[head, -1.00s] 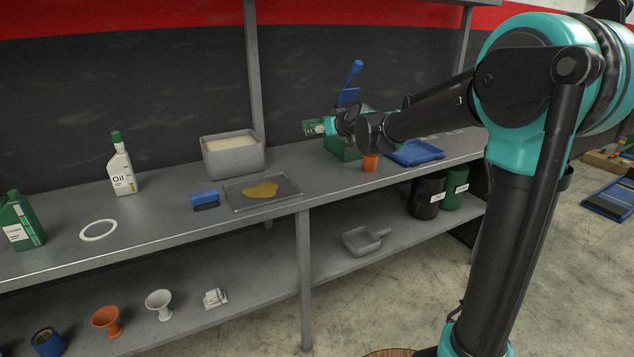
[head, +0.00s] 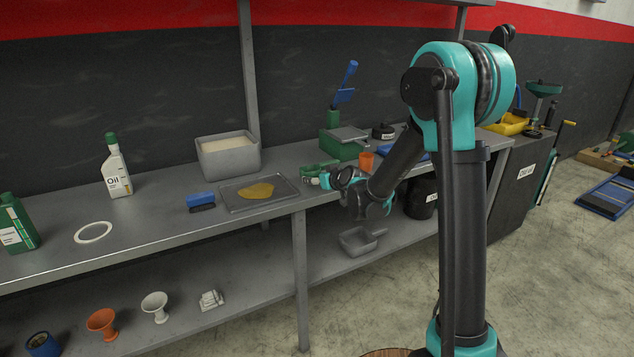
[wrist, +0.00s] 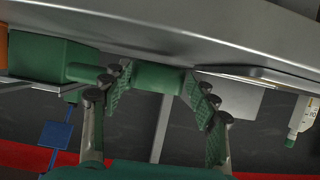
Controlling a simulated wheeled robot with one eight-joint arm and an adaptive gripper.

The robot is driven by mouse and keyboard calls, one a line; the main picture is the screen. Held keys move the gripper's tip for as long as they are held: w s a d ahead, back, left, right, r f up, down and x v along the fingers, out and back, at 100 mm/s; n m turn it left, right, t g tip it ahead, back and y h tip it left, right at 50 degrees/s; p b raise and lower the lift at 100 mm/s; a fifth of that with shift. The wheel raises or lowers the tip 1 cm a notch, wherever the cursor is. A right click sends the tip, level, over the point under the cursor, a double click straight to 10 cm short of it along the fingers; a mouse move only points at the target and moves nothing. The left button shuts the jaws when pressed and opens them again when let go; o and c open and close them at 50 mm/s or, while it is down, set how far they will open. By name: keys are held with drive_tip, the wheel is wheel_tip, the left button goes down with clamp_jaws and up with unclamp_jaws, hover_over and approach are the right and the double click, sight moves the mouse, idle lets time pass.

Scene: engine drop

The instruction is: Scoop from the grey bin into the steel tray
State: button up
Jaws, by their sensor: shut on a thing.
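The grey bin (head: 228,160), filled with pale material, stands at the back of the bench. The steel tray (head: 232,201) lies in front of it, with a flat yellow patch on it. My gripper (head: 320,174) is right of the tray, near the bench's front edge. In the wrist view my gripper (wrist: 158,85) is shut on a green, rounded handle-like piece (wrist: 158,78), which lies across between the fingers. I cannot tell what the piece's far end looks like. The wrist view appears upside down.
A green box (head: 341,147) with a grey plate and an orange cup (head: 366,161) stand right of my gripper. A blue brush-like block (head: 201,201) and an oil bottle (head: 116,167) stand left. A grey scoop-shaped pan (head: 360,241) lies on the lower shelf.

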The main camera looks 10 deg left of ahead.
drive_tip(key=shift+f, duration=0.65)
drive_tip(key=shift+f, duration=0.1)
drive_tip(key=o, duration=1.3)
drive_tip(key=shift+d, duration=0.1)
drive_tip(key=d+f+v, duration=0.1)
drive_tip(key=v, duration=1.6)
drive_tip(key=s+d+f+m+g+h, duration=0.2)
drive_tip(key=s+d+f, duration=0.3)
drive_tip(key=s, duration=0.3)
drive_tip(key=s+d+f+m+g+h, duration=0.2)
drive_tip(key=s+d+f, duration=0.3)
drive_tip(key=s+d, duration=0.3)
drive_tip(key=s+d+f+m+g+h, duration=0.2)
drive_tip(key=s+d+f, duration=0.3)
drive_tip(key=s, duration=0.4)
drive_tip(key=shift+d+m+g+h, duration=0.4)
drive_tip(key=shift+d+g+h, duration=0.1)
drive_tip(key=shift+d+h, duration=0.2)
